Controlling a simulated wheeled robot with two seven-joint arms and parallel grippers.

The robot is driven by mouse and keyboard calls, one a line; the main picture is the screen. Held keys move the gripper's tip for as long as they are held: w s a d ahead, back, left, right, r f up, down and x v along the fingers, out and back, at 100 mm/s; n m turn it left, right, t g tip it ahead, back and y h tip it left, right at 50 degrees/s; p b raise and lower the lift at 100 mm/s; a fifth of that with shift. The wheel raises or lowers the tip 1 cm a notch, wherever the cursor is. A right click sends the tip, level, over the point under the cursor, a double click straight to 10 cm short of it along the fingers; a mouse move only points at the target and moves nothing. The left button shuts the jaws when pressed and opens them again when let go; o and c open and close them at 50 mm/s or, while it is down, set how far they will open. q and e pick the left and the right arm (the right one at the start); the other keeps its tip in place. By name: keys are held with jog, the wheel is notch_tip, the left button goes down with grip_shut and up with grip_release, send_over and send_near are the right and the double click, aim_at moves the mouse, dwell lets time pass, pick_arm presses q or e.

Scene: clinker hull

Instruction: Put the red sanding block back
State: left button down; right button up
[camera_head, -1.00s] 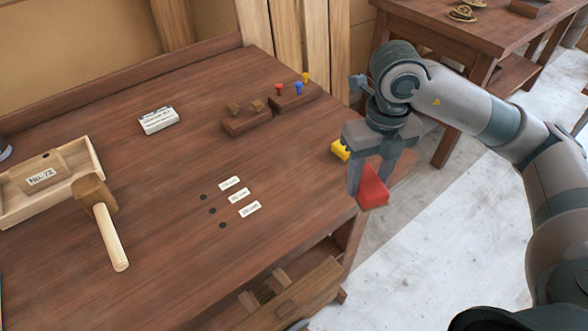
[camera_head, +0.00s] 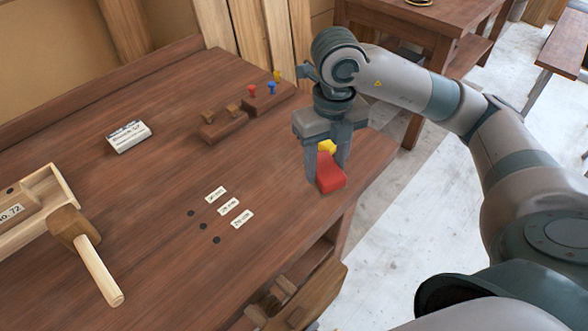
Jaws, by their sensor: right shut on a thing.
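The red sanding block (camera_head: 331,178) is in my right gripper (camera_head: 328,172), near the right edge of the wooden bench. The gripper points down and its fingers are shut on the block. I cannot tell whether the block touches the bench top. A yellow block (camera_head: 327,146) shows just behind the red one, between the fingers and partly hidden by them. My left gripper is not in view.
The bench top (camera_head: 160,190) holds a mallet (camera_head: 90,255), a wooden tray (camera_head: 62,185), a white box (camera_head: 128,136), a dark wooden holder (camera_head: 223,127), coloured pegs (camera_head: 262,90) and paper labels (camera_head: 229,207) beside dark holes.

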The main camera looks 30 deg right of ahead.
jog(key=w+f+p, duration=0.1)
jog(key=w+f, duration=0.1)
jog(key=w, duration=0.1)
jog(key=w+a+f+p, duration=0.1)
jog(key=w+f, duration=0.1)
jog(key=w, duration=0.2)
jog(key=w+f+p, duration=0.1)
jog(key=w+f, duration=0.1)
jog(key=w, duration=0.1)
jog(key=shift+w+a+f+p, duration=0.15)
jog(key=shift+w+f+p, duration=0.1)
jog(key=shift+w+p, duration=0.05)
jog(key=shift+f+p, duration=1)
jog(key=shift+f, duration=1.05)
